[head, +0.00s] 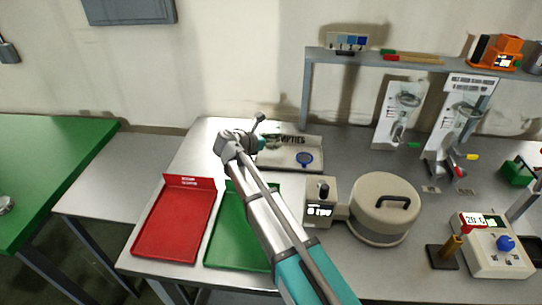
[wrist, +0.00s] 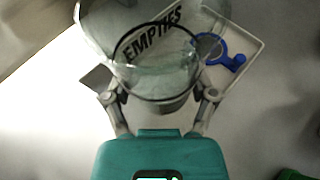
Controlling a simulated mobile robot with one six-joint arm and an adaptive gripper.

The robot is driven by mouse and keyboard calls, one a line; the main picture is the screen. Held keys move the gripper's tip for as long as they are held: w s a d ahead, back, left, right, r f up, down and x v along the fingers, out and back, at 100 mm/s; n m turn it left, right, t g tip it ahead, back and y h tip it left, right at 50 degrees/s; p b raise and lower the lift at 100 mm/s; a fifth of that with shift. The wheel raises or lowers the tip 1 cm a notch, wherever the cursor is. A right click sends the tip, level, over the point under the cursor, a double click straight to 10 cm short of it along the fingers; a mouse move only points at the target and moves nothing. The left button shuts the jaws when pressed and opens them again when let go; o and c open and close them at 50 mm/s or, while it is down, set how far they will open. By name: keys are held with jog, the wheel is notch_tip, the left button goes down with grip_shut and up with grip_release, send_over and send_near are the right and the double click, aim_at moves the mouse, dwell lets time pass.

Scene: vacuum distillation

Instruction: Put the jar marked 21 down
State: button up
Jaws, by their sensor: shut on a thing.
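A clear glass jar (wrist: 150,75) with a dark ring around it fills the upper middle of the wrist view. My gripper (wrist: 160,97) is shut on it, one finger on each side. No number is readable on the jar. Behind and through the glass I see the pale tray marked EMPTIES (wrist: 246,64). In the head view my gripper (head: 268,143) is at the left end of this tray (head: 317,142), at the back of the bench. The jar is hard to make out there. I cannot tell whether its base touches anything.
A blue item (head: 304,158) lies in the tray's right part. A red tray (head: 172,225) and a green tray (head: 226,235) lie in front. A cream round-lidded device (head: 383,215) stands to the right. A shelf (head: 350,58) rises behind.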

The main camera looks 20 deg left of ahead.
aim_at(269, 156)
jog(key=shift+w+a+f, duration=0.15)
jog(key=shift+a+f, duration=0.2)
jog(key=shift+f, duration=0.1)
jog(key=shift+w+a+f+b, duration=0.15)
jog(key=shift+a+f+b, duration=0.15)
jog(key=shift+f+b, duration=1.65)
jog(key=shift+b, duration=0.25)
jog(key=shift+f, duration=0.15)
jog(key=o, duration=1.2)
